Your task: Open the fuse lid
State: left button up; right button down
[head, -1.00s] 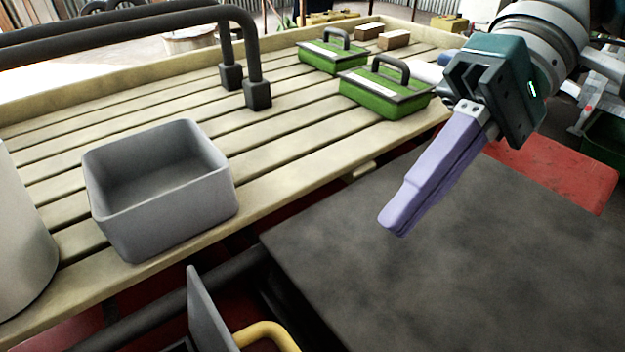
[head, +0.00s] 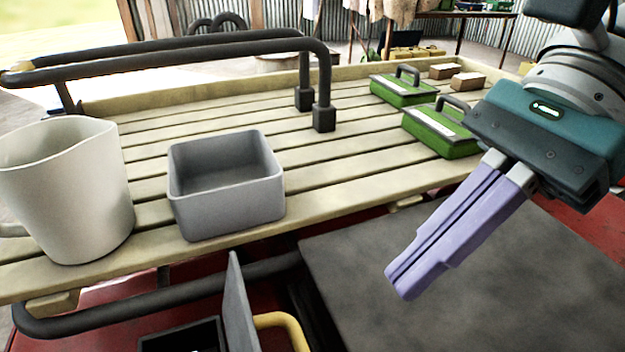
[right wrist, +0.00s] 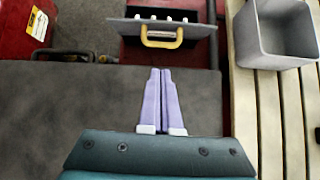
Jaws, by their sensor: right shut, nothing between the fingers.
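The fuse lid (head: 240,305) is a thin grey panel with a yellow handle (head: 283,325), at the bottom of the head view. It stands up steeply beside the open black fuse box (head: 180,338), whose lower part is cut off. In the right wrist view the lid (right wrist: 196,31) and its yellow handle (right wrist: 161,37) are at the top, with several white pieces in the box behind. My right gripper (head: 402,287) has lilac fingers, shut and empty. It is to the right of the handle, apart from it, above the dark panel. My left gripper is out of view.
A dark flat panel (head: 470,270) lies below my right gripper. The slatted wooden deck (head: 350,160) holds a grey bin (head: 228,210), a pale jug (head: 72,190), green boxes (head: 405,90) and a black rail (head: 180,50). A red case (right wrist: 25,28) shows in the right wrist view.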

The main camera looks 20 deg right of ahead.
aim_at(304, 351)
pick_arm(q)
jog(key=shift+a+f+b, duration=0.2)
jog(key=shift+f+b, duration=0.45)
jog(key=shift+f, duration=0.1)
pick_arm(e)
jog(key=x, duration=0.8)
jog(key=a+r+h+p, duration=0.1)
jog(key=r+p, duration=0.1)
jog(key=p, duration=1)
jog(key=shift+a, duration=0.2)
pick_arm(q)
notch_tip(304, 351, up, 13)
jog(key=p, duration=0.1)
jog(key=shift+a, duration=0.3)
pick_arm(e)
jog(key=shift+a+f, duration=0.15)
jog(key=shift+a, duration=0.05)
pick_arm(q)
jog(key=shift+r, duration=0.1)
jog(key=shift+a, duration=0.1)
